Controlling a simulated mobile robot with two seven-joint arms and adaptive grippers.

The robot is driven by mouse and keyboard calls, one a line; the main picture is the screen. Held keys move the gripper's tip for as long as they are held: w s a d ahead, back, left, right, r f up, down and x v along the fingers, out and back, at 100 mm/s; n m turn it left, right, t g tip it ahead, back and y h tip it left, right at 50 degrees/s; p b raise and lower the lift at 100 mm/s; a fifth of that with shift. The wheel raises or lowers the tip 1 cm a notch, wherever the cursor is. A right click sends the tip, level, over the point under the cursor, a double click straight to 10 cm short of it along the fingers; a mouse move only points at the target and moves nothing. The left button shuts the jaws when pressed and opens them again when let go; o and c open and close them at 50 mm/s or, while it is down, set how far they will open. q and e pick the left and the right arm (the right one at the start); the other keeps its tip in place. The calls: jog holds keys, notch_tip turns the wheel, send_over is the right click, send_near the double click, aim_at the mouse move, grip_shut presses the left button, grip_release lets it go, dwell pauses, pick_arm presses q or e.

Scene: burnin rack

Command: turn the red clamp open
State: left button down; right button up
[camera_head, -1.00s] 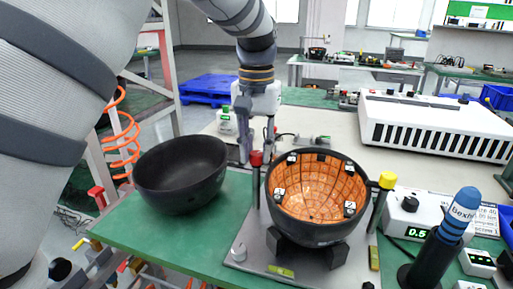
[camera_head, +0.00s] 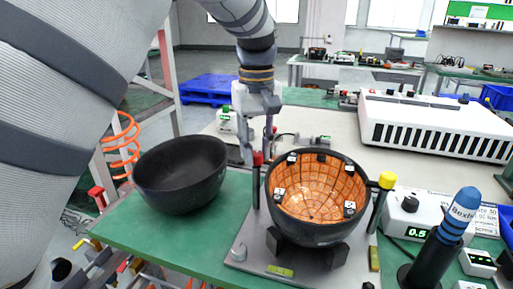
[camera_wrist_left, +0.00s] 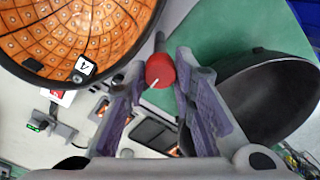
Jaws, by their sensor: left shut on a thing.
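The red clamp (camera_head: 257,158) is a red cap on a dark upright post at the left of the black bowl-shaped fixture. In the left wrist view the red cap (camera_wrist_left: 160,70) shows a short white mark and sits between the fingertips. My left gripper (camera_head: 258,154) comes down from above and is shut on the red clamp, one finger on each side. The bowl (camera_head: 310,232) has an orange gridded inside and rests in dark supports on a grey plate (camera_head: 257,262). A yellow-capped clamp (camera_head: 387,181) stands at its right. My right gripper is not in view.
An empty black bowl (camera_head: 180,174) sits close by on the left of the green table mat. A small box with a green readout (camera_head: 402,214) and a dark cylinder with a blue top (camera_head: 452,230) stand at the right. A white slotted unit (camera_head: 435,128) is behind.

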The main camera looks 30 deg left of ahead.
aim_at(256, 153)
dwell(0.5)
pick_arm(q)
jog(key=c, duration=1.3)
grip_release()
jog(key=shift+c, duration=0.2)
notch_tip(256, 153, up, 12)
